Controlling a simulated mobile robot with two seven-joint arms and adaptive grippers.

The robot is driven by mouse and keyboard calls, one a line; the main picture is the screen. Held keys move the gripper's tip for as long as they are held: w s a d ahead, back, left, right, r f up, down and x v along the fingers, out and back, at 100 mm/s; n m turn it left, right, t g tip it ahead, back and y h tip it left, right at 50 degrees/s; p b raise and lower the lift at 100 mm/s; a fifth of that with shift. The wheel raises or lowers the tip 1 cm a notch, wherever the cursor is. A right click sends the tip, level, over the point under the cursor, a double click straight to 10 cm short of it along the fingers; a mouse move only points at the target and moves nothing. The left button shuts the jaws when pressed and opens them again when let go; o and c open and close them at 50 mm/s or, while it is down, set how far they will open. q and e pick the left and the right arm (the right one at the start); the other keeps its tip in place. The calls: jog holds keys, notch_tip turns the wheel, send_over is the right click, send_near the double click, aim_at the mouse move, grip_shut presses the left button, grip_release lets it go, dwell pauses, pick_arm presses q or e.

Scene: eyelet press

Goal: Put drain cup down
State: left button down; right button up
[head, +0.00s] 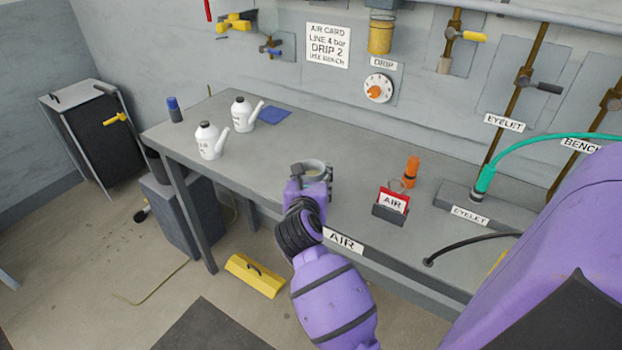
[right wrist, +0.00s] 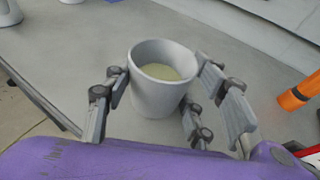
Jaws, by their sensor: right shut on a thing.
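The drain cup (right wrist: 157,98) is a light grey, open-topped cup with pale yellowish liquid inside, upright in the right wrist view. It also shows in the head view (head: 313,167), partly hidden by my gripper. My right gripper (right wrist: 165,95) is shut on the cup, with fingers on its left and right sides. In the head view my right gripper (head: 314,180) is over the front part of the grey bench (head: 255,165). I cannot tell whether the cup's base touches the bench top. My left gripper is not in view.
Two white spouted cans (head: 211,142) and a blue cloth (head: 275,115) are on the bench's left part. To the right are a red AIR card in a holder (head: 391,206), an orange bottle-like item (head: 411,171) and the eyelet block (head: 485,207). Bench around the cup is clear.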

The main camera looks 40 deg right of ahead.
jog(key=shift+f, duration=0.15)
jog(key=o, duration=1.2)
jog(key=shift+r, duration=0.2)
jog(key=v, duration=1.2)
jog(key=shift+b, duration=0.35)
